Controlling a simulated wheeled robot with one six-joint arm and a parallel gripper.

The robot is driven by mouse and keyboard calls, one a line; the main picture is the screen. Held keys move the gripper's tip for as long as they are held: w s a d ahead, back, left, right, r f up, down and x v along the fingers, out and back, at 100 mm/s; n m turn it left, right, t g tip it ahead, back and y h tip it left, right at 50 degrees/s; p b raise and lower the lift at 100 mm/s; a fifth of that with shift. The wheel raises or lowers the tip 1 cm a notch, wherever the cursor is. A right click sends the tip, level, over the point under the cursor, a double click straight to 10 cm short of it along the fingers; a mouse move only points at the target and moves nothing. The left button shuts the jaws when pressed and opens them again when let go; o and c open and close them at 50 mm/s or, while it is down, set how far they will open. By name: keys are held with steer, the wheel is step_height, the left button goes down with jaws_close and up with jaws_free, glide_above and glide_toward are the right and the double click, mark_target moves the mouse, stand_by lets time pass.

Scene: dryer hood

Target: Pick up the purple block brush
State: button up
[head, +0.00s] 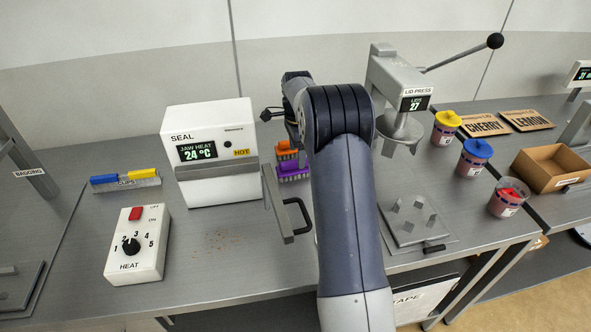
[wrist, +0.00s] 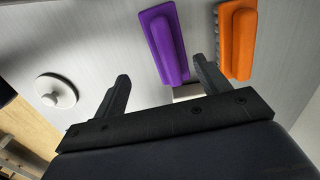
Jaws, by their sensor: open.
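The purple block brush (wrist: 164,45) lies on the grey bench in the wrist view, with a raised grip along its top. It lies beyond my gripper (wrist: 160,88), between the lines of the two fingers and nearer the right one. The fingers are spread apart with nothing between them. In the head view the purple brush (head: 292,171) shows in part behind my arm, just right of the sealing machine. My gripper's fingertips are hidden by the arm in the head view.
An orange block brush (wrist: 237,42) lies close to the right of the purple one. The white sealing machine (head: 212,150) with its handle (head: 298,216) stands to the left. The lid press (head: 399,95) stands to the right. A white round knob (wrist: 55,91) is at left in the wrist view.

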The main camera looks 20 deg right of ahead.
mark_target(294, 161)
steer(key=shift+w+d+f, duration=0.1)
steer(key=shift+w+f, duration=0.15)
steer(key=shift+f, duration=0.65)
steer(key=shift+w+a+f+p, duration=0.15)
steer(key=shift+f+p, duration=0.15)
steer(key=shift+f, duration=0.6)
steer(key=shift+w+a+f+p, duration=0.1)
steer(key=shift+f+p, duration=0.25)
steer(key=shift+f, duration=0.5)
steer(key=shift+w+a+f+p, duration=0.15)
steer(key=shift+f+p, duration=0.15)
steer(key=shift+f, duration=0.6)
steer(key=shift+c, duration=0.3)
steer(key=c, duration=1)
steer(key=shift+c, duration=0.2)
steer(key=shift+r, duration=0.1)
step_height(294, 161, up, 18)
steer(key=b, duration=0.1)
steer(key=shift+b, duration=0.35)
